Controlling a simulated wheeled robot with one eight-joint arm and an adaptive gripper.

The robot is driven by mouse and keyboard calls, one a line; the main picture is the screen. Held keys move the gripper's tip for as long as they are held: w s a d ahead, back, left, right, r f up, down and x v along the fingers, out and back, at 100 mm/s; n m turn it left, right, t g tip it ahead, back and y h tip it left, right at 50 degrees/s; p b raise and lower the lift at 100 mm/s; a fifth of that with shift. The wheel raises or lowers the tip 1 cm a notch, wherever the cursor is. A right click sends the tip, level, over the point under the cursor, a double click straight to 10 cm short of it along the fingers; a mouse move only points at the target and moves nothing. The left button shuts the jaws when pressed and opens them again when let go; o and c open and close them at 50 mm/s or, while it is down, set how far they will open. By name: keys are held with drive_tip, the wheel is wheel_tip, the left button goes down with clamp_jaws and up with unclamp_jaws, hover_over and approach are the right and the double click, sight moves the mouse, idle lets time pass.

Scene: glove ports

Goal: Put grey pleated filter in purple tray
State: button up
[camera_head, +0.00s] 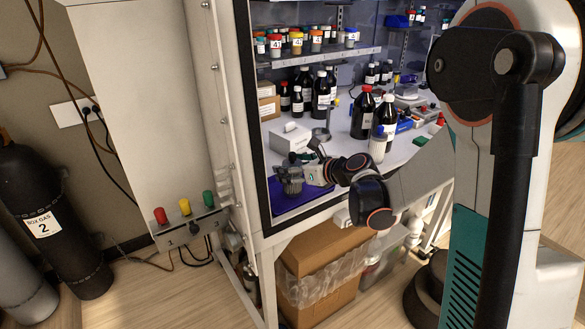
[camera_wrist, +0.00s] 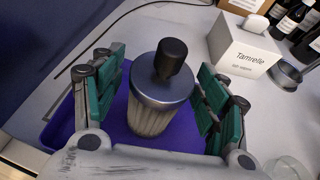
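The grey pleated filter (camera_wrist: 155,112) has pale pleated sides, a grey metal cap and a black knob on top. In the wrist view it stands upright over the purple tray (camera_wrist: 112,142), apparently on its floor, though its base is partly hidden. My gripper (camera_wrist: 165,92) has its teal-padded fingers on both sides of the filter, spread, with narrow gaps showing purple. In the head view the filter (camera_head: 291,184) is small and dark beside my gripper (camera_head: 300,178), above the purple tray (camera_head: 285,208) at the bench's front left corner.
A white labelled box (camera_wrist: 243,45) stands right of the tray, with a round metal dish (camera_wrist: 286,72) beyond. Dark bottles (camera_head: 362,113) stand farther back on the bench. The cabinet's frame post (camera_head: 250,150) is close on the left. A shelf (camera_head: 330,55) with jars runs above.

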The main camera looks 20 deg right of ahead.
drive_tip(key=shift+r, duration=0.15)
drive_tip(key=p+v, duration=0.3)
drive_tip(key=v, duration=0.9)
